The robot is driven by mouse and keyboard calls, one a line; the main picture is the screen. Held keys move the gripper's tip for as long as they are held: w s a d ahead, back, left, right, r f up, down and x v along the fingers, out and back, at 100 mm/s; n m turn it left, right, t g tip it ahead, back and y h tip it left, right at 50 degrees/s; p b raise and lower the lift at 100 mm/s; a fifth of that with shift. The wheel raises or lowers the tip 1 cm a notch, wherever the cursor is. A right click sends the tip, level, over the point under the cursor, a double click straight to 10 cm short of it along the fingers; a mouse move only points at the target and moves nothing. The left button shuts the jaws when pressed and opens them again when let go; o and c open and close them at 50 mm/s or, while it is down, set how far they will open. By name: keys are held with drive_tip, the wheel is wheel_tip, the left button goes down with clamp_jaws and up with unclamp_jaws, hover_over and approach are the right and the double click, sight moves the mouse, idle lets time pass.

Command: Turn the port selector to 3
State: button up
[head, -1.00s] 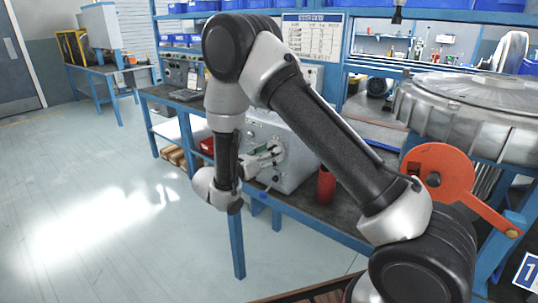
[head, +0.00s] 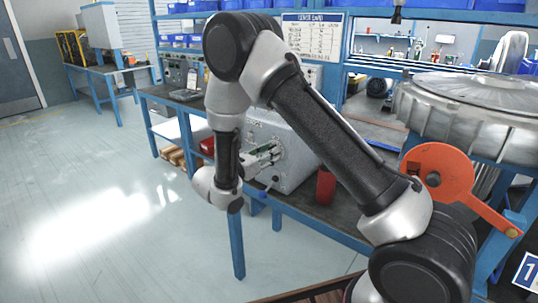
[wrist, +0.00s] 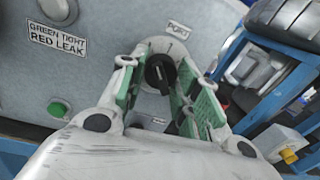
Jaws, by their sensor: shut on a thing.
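The port selector (wrist: 160,72) is a black knob on a round pale plate on the front of a grey box, under a small label that seems to read PORT. In the wrist view my gripper (wrist: 161,78) has its green-padded fingers on both sides of the knob, shut on it. The knob's bar looks tilted; the plate's numbers are too small to read. In the head view my gripper (head: 272,153) reaches the grey box (head: 297,165) from the left, and the knob is hidden there.
A green button (wrist: 58,109) and a sign reading GREEN TIGHT RED LEAK (wrist: 57,38) are left of the knob. A red cylinder (head: 326,187) stands on the bench right of the box. A large orange lever (head: 440,180) is further right. The floor at left is clear.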

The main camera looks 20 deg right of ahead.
drive_tip(key=shift+r+m+t+y, duration=0.15)
drive_tip(key=shift+m+y, duration=0.15)
drive_tip(key=shift+m, duration=3.65)
drive_tip(key=shift+m+t+y, duration=0.15)
drive_tip(key=shift+m+y, duration=0.15)
drive_tip(key=shift+m, duration=3.65)
drive_tip(key=o, duration=1)
drive_tip(key=v, duration=1.2)
